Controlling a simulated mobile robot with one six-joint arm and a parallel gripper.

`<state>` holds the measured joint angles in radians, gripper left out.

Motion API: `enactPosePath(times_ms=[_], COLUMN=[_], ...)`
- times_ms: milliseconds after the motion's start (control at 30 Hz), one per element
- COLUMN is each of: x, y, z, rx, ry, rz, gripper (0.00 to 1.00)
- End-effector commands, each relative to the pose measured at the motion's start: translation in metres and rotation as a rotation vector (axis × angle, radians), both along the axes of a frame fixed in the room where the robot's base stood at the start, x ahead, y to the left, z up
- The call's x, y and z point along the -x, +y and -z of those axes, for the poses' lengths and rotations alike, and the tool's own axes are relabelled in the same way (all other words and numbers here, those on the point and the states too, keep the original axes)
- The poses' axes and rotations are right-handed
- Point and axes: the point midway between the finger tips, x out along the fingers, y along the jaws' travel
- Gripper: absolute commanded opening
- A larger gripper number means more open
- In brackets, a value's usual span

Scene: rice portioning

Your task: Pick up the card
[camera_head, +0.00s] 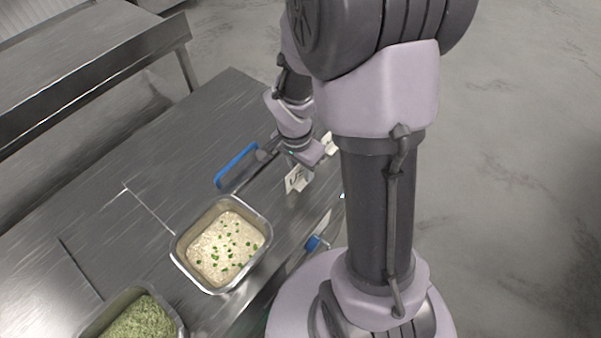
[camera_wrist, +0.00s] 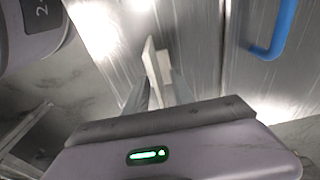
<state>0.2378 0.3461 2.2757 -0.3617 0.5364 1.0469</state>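A small white card (camera_head: 298,178) with dark markings stands upright near the table's right edge in the head view. It shows nearly edge-on in the wrist view (camera_wrist: 152,65), as thin pale panels. My gripper (camera_head: 292,165) is right at this card. In the wrist view, my two dark fingers (camera_wrist: 161,82) lie on either side of the card, close to its faces. I cannot tell whether they touch or grip it. The card's lower part is hidden in the wrist view by the gripper body.
A second white card (camera_head: 328,142) is partly hidden behind my arm. A blue handle (camera_head: 236,165) lies beyond the gripper and also shows in the wrist view (camera_wrist: 282,28). A metal pan of rice (camera_head: 176,254) and a pan with green food (camera_head: 140,320) stand nearer on the steel table (camera_head: 120,215).

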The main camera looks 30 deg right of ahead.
Motion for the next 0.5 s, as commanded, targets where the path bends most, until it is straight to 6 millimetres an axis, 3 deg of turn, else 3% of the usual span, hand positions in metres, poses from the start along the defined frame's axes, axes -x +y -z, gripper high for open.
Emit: enactPosePath(times_ms=[500], x=[-0.0002], y=[0.0], z=[0.0047], rx=[0.0], ry=[-0.001], rz=[0.0], gripper=[0.3])
